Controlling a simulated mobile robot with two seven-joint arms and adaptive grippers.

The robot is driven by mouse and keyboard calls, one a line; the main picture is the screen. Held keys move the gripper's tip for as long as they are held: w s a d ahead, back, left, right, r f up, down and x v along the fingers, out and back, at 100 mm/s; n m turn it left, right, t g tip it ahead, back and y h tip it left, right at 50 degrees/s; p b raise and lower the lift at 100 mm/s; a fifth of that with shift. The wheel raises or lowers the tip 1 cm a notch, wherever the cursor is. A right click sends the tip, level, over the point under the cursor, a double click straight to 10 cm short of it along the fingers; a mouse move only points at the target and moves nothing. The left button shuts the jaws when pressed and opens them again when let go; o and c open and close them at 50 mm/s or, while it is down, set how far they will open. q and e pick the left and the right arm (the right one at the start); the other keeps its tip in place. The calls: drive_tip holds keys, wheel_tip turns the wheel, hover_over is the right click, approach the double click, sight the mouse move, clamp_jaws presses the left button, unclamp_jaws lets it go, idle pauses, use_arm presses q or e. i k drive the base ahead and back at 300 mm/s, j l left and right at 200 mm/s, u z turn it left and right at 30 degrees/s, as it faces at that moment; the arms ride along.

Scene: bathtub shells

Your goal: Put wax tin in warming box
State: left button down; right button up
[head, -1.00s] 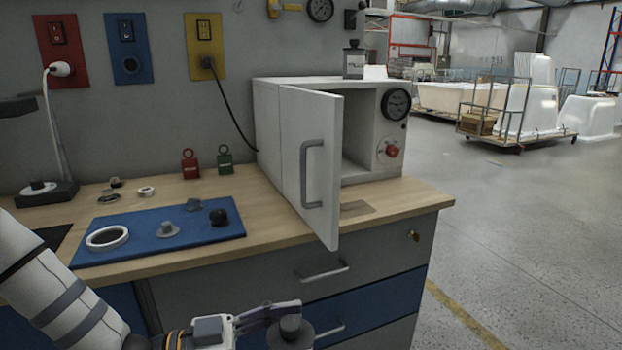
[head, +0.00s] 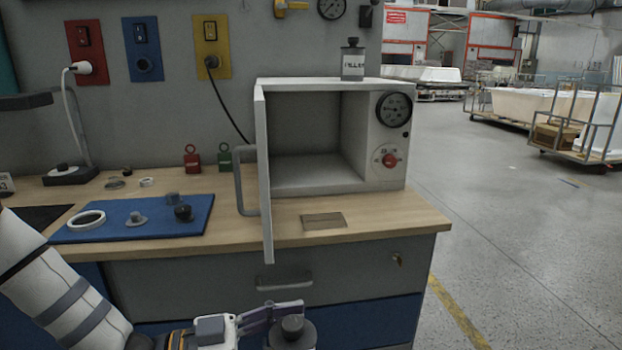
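The warming box (head: 386,135) is a white cabinet with a dial and a red knob, standing on the wooden bench. Its door (head: 264,180) is open, swung out toward me on the left, and the inside looks empty. My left gripper (head: 290,318) is low in front of the drawers, its fingers at a grey round tin with a dark knob, likely the wax tin (head: 292,335). The fingers appear shut on it; the tin's lower part is cut off by the picture's edge. My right gripper is not in view.
A blue mat (head: 165,228) with a white ring and small fittings lies on the bench, left of the door. A filler can (head: 352,60) stands on the box. Open floor (head: 510,270) lies to the right.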

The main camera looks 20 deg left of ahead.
sight(309, 166)
drive_tip(key=i+l+u, duration=0.2)
drive_tip(key=l, duration=0.4)
drive_tip(key=l+u, duration=0.25)
drive_tip(key=l, duration=0.35)
drive_tip(key=i+l+u, duration=0.2)
drive_tip(key=l, duration=0.45)
drive_tip(key=k+j, duration=0.05)
drive_tip(key=k, duration=0.05)
